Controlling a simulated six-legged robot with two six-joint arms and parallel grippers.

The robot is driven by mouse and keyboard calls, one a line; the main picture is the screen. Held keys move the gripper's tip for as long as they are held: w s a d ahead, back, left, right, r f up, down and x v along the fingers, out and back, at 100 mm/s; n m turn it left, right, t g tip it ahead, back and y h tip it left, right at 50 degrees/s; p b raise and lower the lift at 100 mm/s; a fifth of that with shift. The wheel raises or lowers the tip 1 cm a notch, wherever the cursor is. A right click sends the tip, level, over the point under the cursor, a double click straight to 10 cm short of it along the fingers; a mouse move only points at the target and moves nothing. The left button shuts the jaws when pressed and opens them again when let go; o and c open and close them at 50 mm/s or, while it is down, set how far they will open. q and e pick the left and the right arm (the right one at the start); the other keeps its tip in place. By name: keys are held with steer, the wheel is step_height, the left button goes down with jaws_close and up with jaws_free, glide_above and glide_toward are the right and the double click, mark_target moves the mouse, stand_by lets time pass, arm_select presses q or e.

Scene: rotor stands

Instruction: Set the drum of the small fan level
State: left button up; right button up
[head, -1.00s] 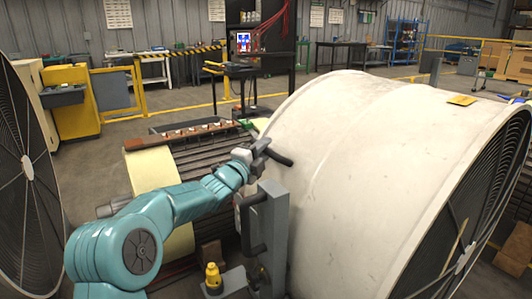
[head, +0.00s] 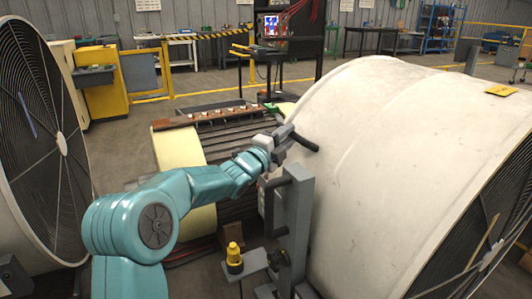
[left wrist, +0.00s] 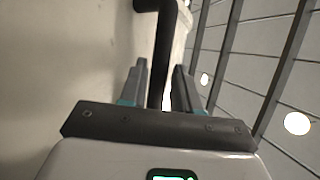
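A large off-white fan drum (head: 400,150) fills the right side of the head view, with its dark grille facing right and its body sloping in the picture. A black bar handle (head: 305,141) sticks out of its near left side. My left gripper (head: 284,137) is at this handle. In the left wrist view the black bar (left wrist: 157,75) runs between the two fingers of my left gripper (left wrist: 160,88), with narrow gaps beside it. A grey upright (head: 297,225) with a second dark handle stands against the drum. My right gripper is out of view.
Another fan with a round grille (head: 35,130) stands at the left. A yellow knob (head: 234,253) sits low by the upright. A slatted bed with a cream roll (head: 178,150) lies behind my left arm. A yellow tag (head: 501,90) is on top of the drum.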

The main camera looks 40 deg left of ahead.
arm_select(q)
steer(key=s+f, duration=0.2)
steer(key=s, duration=1.2)
steer(key=shift+f+p, duration=0.3)
steer(key=shift+p, duration=0.1)
